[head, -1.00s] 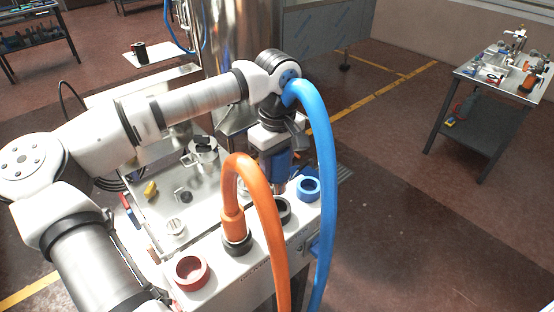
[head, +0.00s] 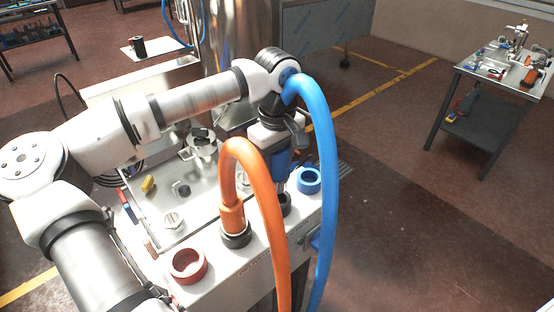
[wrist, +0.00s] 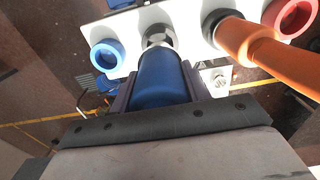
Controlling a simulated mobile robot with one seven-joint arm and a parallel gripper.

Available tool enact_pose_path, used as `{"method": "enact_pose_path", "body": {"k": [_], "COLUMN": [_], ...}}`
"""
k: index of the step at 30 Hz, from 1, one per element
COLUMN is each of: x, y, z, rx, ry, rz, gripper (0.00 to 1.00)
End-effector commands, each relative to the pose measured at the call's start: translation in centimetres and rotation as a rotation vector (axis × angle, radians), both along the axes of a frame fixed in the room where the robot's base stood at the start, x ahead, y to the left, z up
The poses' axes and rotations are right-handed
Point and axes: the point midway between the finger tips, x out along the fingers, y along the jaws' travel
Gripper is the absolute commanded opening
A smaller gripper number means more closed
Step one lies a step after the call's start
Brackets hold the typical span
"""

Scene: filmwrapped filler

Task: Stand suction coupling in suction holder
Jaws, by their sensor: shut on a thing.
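The blue coupling (wrist: 163,78) is held between the jaws of my gripper (wrist: 160,95), and its metal end points at the panel. In the head view its blue body (head: 279,165) hangs below my wrist. The thick blue hose (head: 325,170) runs from my wrist end down past the panel. The coupling's end is at a black ring holder (head: 285,207) on the white panel; I cannot tell whether it is inside the ring. An empty blue ring holder (head: 309,180) is beside it. No label shows which holder is the suction one.
An orange hose coupling (head: 233,217) stands in another black ring on the panel, its hose looping close to my gripper. An empty red ring (head: 187,265) is at the near end. A metal tray (head: 205,205) with small parts lies behind. A side table (head: 480,72) stands far right.

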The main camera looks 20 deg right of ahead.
Motion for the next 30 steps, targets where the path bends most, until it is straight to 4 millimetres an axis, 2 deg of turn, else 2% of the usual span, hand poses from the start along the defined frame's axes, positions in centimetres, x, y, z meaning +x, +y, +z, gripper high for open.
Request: {"method": "enact_pose_path", "body": {"k": [30], "x": [0.0], "y": [0.0], "z": [-6.1], "rx": [-0.001], "ry": [0.0], "rz": [0.0], "gripper": [0.09]}}
